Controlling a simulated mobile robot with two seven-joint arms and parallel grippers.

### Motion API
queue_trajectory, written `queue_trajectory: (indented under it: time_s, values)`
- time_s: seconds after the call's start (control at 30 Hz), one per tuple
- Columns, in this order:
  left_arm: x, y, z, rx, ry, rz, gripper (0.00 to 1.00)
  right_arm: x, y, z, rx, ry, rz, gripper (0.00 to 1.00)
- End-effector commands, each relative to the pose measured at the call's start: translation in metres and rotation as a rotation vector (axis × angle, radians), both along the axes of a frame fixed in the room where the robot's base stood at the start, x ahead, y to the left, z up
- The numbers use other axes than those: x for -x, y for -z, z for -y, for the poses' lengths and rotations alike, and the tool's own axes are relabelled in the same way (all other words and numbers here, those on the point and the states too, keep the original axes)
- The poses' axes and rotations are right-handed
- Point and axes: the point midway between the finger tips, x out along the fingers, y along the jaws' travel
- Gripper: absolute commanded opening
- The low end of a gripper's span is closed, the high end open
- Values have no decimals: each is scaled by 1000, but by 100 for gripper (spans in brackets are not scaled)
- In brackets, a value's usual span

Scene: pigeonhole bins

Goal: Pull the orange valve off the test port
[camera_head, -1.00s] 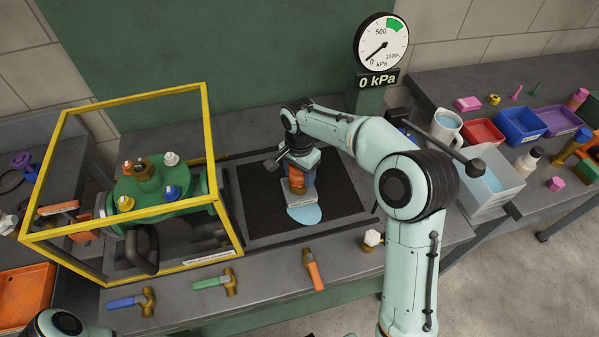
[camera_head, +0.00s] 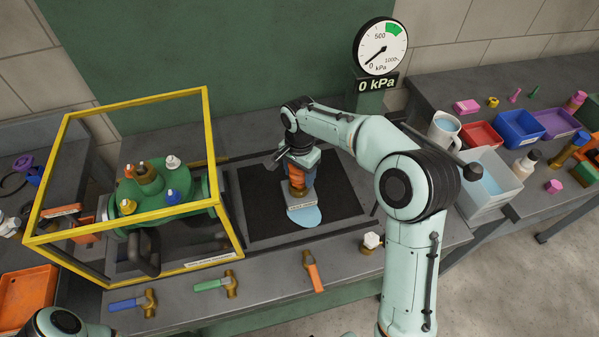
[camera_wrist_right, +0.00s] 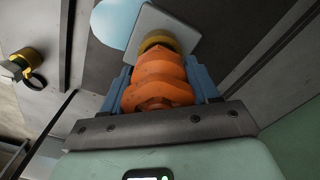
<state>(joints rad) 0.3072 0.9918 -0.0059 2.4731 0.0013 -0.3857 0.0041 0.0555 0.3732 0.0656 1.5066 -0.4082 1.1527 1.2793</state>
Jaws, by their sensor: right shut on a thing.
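The orange valve (camera_wrist_right: 158,82) is between the two blue fingers of my right gripper (camera_wrist_right: 163,88), which is shut on it. A brass collar (camera_wrist_right: 157,40) shows at the valve's far end, against a square grey plate (camera_wrist_right: 172,20). I cannot tell whether the valve is still seated on the port. In the head view the valve (camera_head: 297,180) is partly hidden by my right gripper (camera_head: 300,172), above the labelled plate (camera_head: 301,205) on the dark mat. My left gripper is out of view.
A yellow-framed cage (camera_head: 128,218) around a green vessel (camera_head: 150,190) stands on the left. Several hammers, one orange-handled (camera_head: 312,270), lie along the front edge. A blue patch (camera_head: 306,218) lies by the plate. The gauge (camera_head: 381,46) reads 0 kPa.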

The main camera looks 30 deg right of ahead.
Motion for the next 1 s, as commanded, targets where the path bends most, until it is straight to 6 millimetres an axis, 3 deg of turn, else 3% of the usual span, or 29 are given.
queue_trajectory:
  time_s: [0.7,1.0]
  values:
    - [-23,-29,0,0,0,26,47,-1,-45,0,-1,1,4,4]
    - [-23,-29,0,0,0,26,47,0,-45,0,-1,0,2,4]
